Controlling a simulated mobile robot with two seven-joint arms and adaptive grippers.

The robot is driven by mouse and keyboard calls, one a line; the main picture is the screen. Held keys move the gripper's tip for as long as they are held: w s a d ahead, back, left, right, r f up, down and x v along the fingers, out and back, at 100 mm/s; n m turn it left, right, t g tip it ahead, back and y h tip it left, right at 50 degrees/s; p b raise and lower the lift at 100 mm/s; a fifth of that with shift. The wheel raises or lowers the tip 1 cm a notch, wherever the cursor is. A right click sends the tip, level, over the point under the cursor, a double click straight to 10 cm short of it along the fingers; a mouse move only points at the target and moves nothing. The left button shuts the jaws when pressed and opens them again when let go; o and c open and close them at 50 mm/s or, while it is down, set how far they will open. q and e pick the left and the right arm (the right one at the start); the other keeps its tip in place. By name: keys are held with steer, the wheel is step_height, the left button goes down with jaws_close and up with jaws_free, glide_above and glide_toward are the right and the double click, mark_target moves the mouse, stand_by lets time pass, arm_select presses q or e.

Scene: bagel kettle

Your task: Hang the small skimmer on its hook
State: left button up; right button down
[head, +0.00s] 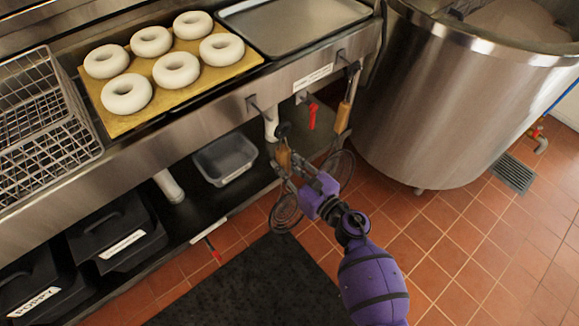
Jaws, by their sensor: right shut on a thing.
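The small skimmer (285,213) hangs head down, its round spiral wire head low and its wooden handle (284,156) above with a dark top end. My right gripper (285,168), on the purple arm, is shut on it around the handle's lower part. A hook (254,105) sticks out of the steel counter front, a little above and left of the skimmer's top end. The top end appears apart from it; depth is hard to judge. A second skimmer (343,117) hangs from another hook (341,57) to the right, its wire head partly behind my gripper. My left gripper is out of view.
A red valve handle (311,116) and a white pipe (270,124) sit under the counter between the hooks. The large steel kettle (450,110) stands right. A grey bin (225,160) sits on the lower shelf. Bagels lie on a board (88,85).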

steer(key=shift+x, duration=2.05)
arm_select(q)
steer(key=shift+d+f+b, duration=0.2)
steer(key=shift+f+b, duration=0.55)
steer(key=shift+b, duration=0.15)
arm_select(e)
steer(key=shift+w+a+f, duration=0.5)
steer(key=shift+w+a, duration=0.2)
steer(key=shift+w, duration=0.15)
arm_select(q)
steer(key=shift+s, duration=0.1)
arm_select(e)
steer(key=c, duration=1.4)
jaws_free()
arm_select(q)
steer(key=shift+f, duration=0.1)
